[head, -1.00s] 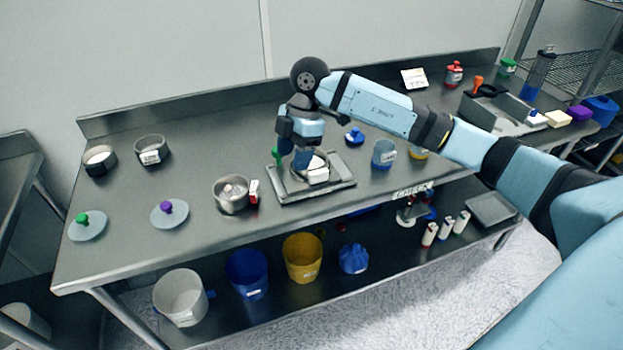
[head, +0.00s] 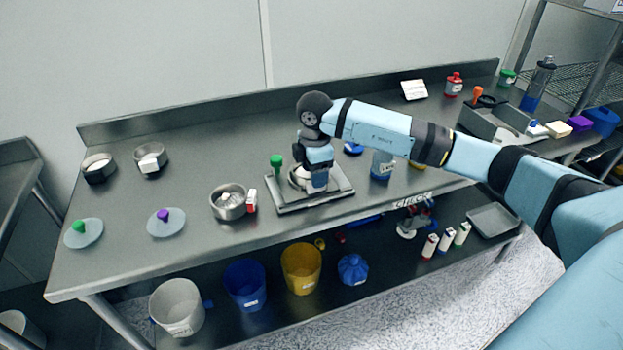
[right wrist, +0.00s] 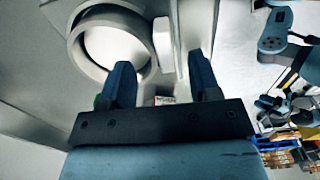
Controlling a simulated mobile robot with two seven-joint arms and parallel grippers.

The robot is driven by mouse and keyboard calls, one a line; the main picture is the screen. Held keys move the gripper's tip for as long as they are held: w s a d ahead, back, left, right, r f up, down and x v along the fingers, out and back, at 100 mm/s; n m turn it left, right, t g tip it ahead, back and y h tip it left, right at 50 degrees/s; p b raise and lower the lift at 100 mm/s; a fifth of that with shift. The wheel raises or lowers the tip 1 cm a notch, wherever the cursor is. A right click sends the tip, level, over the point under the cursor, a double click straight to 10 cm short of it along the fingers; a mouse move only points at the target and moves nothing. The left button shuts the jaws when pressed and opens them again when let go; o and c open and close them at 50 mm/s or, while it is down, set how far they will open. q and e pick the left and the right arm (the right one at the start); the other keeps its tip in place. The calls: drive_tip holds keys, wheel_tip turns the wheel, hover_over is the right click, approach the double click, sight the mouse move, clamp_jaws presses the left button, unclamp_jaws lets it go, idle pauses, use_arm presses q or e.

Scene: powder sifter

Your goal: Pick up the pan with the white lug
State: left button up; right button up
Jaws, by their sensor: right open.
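A round metal pan (head: 296,180) sits on the square metal tray (head: 285,207) near the middle of the bench. In the right wrist view the pan (right wrist: 84,22) shows as a ring, with a white lug (right wrist: 163,43) on its side. My right gripper (head: 318,186) is over the lug side of the pan and hides the lug in the head view. In the right wrist view its fingers (right wrist: 160,80) are open and empty, with the lug ahead between them; contact cannot be told. My left gripper is not in view.
A pan with a red-and-white lug (head: 228,203) stands left of the tray. Another pan with a white block (head: 150,158) on its front stands at the back left. A blue cup (head: 381,165) is to the right.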

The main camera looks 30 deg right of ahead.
wheel_tip(320, 180, down, 4)
drive_tip(key=shift+s+d+r, duration=0.1)
drive_tip(key=shift+d, duration=0.05)
drive_tip(key=c, duration=1)
drive_tip(key=shift+c, duration=0.3)
drive_tip(key=shift+r, duration=0.15)
